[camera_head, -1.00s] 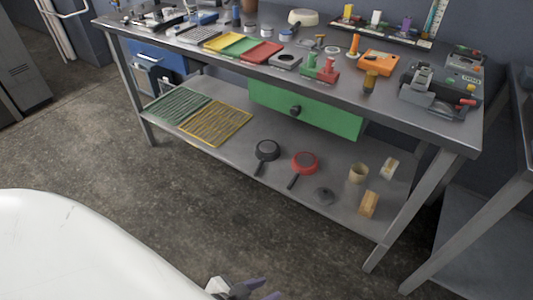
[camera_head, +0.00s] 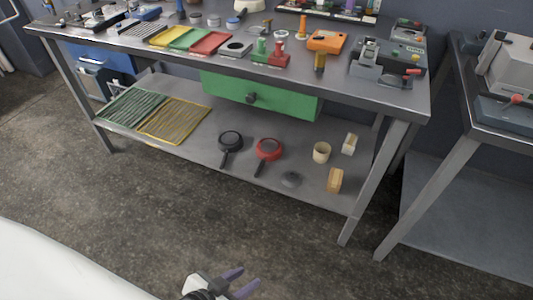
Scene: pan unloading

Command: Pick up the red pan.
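The red pan (camera_head: 269,149) sits on the lower shelf of the workbench, its dark handle pointing toward the shelf's front edge. A black pan (camera_head: 231,140) sits just left of it. My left gripper (camera_head: 244,285) shows at the bottom edge, low in front of the bench and well apart from the pan. Its two purple-grey fingers are spread, with nothing visible between them. My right gripper is not in view.
A green drawer (camera_head: 285,100) hangs above the pans. The floor in front is clear.

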